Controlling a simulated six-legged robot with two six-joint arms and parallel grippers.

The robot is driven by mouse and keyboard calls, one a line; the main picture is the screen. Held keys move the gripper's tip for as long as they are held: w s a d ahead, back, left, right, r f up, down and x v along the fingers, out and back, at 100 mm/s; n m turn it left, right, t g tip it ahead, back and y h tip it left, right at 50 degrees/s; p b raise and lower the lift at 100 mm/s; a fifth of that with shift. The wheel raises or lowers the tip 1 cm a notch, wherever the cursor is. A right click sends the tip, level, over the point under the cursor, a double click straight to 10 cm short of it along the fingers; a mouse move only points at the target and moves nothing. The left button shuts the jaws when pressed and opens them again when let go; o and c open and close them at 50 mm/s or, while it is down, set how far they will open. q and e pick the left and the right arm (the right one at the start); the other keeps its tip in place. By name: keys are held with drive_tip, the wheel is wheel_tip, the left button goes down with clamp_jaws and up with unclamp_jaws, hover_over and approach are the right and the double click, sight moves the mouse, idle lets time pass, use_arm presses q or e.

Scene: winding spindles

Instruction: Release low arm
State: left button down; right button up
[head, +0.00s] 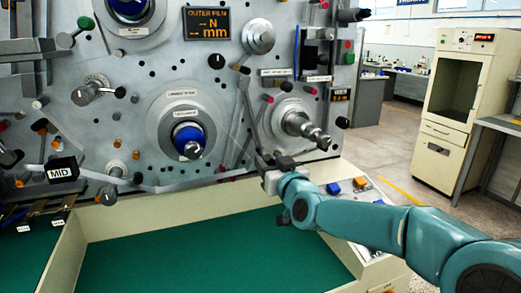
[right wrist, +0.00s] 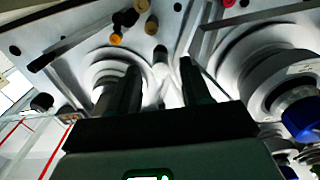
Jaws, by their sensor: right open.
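The winding machine's grey front panel (head: 225,100) fills the left and middle of the head view. A slim grey arm (head: 249,112) slants down its face towards my right gripper (head: 264,160); I cannot tell for sure that it is the low arm. My right gripper is open, low on the panel, between the blue-centred spindle (head: 188,139) and the bare stepped metal spindle (head: 306,128). In the right wrist view its two dark fingers (right wrist: 160,82) stand apart, with a pale rod-like part (right wrist: 161,62) between or behind them. Contact cannot be told. My left gripper is not in view.
A green-floored tray (head: 200,255) with cream walls lies below the panel. A long grey bar (head: 150,187) with a MID block (head: 62,170) crosses the panel's lower left. Several knobs and pegs jut out around the spindles. A cream cabinet (head: 457,105) stands far right.

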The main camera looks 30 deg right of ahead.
sight(262, 155)
drive_tip(key=p+x, duration=0.1)
drive_tip(key=x, duration=0.5)
drive_tip(key=shift+w, duration=0.35)
drive_tip(key=shift+w, duration=0.1)
clamp_jaws()
